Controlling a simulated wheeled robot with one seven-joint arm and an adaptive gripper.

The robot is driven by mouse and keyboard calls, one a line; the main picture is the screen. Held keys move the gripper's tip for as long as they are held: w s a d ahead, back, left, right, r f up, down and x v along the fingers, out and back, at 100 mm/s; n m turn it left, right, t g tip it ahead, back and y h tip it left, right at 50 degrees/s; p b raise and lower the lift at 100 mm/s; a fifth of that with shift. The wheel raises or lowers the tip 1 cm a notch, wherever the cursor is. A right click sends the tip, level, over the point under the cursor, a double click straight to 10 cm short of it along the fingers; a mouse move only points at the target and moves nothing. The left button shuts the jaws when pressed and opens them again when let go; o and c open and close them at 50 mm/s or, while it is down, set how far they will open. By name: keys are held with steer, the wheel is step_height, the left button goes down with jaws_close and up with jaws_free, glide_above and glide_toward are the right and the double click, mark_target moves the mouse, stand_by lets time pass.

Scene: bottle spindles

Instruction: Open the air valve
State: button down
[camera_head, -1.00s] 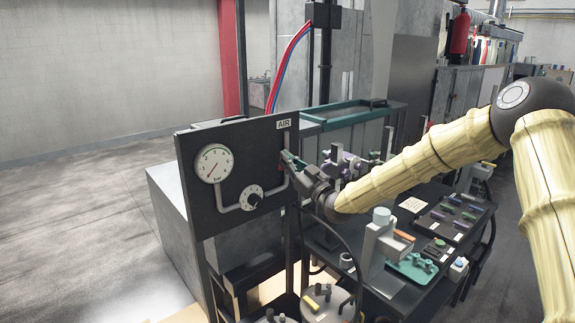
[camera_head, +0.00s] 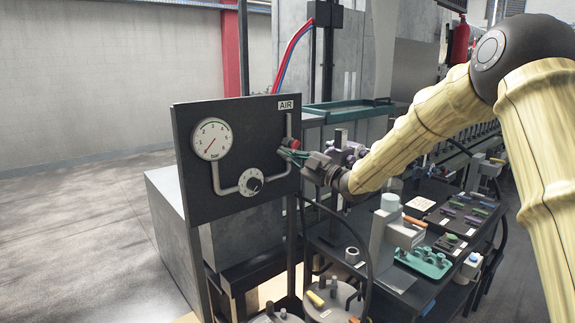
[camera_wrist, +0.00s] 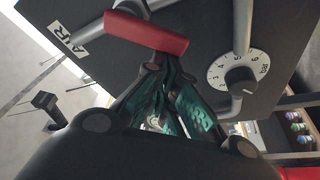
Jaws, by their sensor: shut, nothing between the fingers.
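The air valve's red handle (camera_head: 291,143) is at the right edge of the dark panel (camera_head: 240,115), on a grey pipe below the AIR label (camera_head: 286,104). In the wrist view the handle (camera_wrist: 146,32) lies at an angle to the pipe, just beyond my fingertips. My gripper (camera_head: 283,153) has green finger pads. It is shut and empty, just below the handle in the head view. I cannot tell whether the fingertips touch the handle. The pressure gauge (camera_head: 212,139) has its needle at the lower left.
The regulator dial (camera_head: 251,182) sits on the panel below and right of the gauge. To the right is a dark table with a grey fixture (camera_head: 390,232), a green tray (camera_head: 424,263) and small parts. A black hose hangs below my gripper. Open floor lies left of the panel.

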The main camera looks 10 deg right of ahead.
steer(key=shift+w+d+f+n+g+h+b, duration=0.25)
steer(key=shift+f+n+g+b, duration=0.25)
steer(key=shift+n+b, duration=0.9)
steer(key=shift+w+d+f+n+g+h+b, duration=0.2)
steer(key=shift+d+f+n+g+b, duration=0.3)
steer(key=shift+n+b, duration=0.9)
steer(key=shift+w+d+f+n+g+h+b, duration=0.25)
steer(key=shift+f+n+b, duration=0.35)
steer(key=shift+n+b, duration=0.8)
steer(key=shift+n, duration=0.3)
steer(key=shift+a, duration=0.1)
steer(key=s+a+b, duration=0.1)
steer(key=s+a, duration=0.1)
steer(key=a, duration=0.2)
steer(key=v, duration=1)
steer(key=shift+d+f, duration=0.15)
steer(key=shift+d, duration=0.25)
steer(key=shift+s, duration=0.1)
